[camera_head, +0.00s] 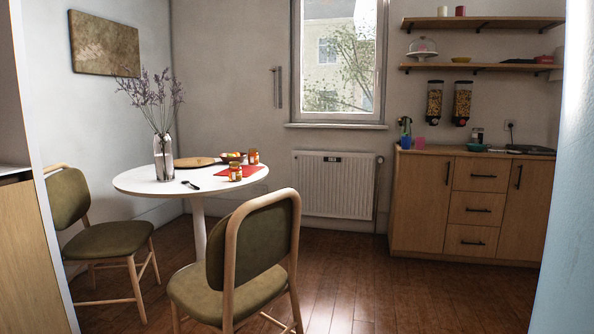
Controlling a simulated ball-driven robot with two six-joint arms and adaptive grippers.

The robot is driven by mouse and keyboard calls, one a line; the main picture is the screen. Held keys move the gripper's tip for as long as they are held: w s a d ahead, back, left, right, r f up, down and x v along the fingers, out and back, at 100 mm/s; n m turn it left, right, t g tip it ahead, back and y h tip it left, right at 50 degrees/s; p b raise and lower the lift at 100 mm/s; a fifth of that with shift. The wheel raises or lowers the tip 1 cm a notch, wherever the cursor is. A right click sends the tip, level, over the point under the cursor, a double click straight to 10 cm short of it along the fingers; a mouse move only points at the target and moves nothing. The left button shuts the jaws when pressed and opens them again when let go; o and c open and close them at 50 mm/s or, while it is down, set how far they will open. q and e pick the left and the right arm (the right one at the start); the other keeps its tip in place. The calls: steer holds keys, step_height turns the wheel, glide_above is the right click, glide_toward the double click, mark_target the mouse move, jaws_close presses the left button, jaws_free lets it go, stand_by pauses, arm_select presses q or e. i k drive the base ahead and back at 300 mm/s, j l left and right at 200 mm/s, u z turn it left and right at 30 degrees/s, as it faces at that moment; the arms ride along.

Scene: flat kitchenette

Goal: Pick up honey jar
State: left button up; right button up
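Two small amber-orange jars stand on the round white table (145,183). The nearer jar (235,172) stands at the left edge of a red napkin (251,170). The farther jar (253,156) stands behind it, near the table's back right edge. Both look upright. They are too small for me to read a label, so I cannot tell which one is the honey jar. Neither of my grippers is in view.
The table also holds a vase (163,160), a round board (193,162), a bowl (233,156) and a dark utensil (190,185). One chair (250,250) stands before the table, another (110,238) at left. Floor (400,295) to the right is clear.

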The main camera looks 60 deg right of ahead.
mark_target(235, 169)
steer(key=z, duration=1.45)
steer(key=i+l+z, duration=0.95)
steer(key=i+z, duration=0.15)
steer(key=i, duration=0.95)
steer(key=i+l, duration=0.1)
steer(key=i, duration=0.7)
steer(key=i+u, duration=0.45)
steer(key=i+l+u, duration=0.25)
steer(key=i+u, duration=0.25)
steer(key=i, duration=0.15)
steer(key=i+u, duration=0.2)
steer(key=u, duration=0.3)
steer(key=i+u, duration=0.2)
steer(key=u, duration=0.3)
steer(key=i+l+u, duration=0.15)
steer(key=u, duration=0.35)
steer(key=i+l+u, duration=0.15)
steer(key=u, duration=0.35)
steer(key=i+l+u, duration=0.1)
steer(key=l+u, duration=0.25)
steer(key=u, duration=0.15)
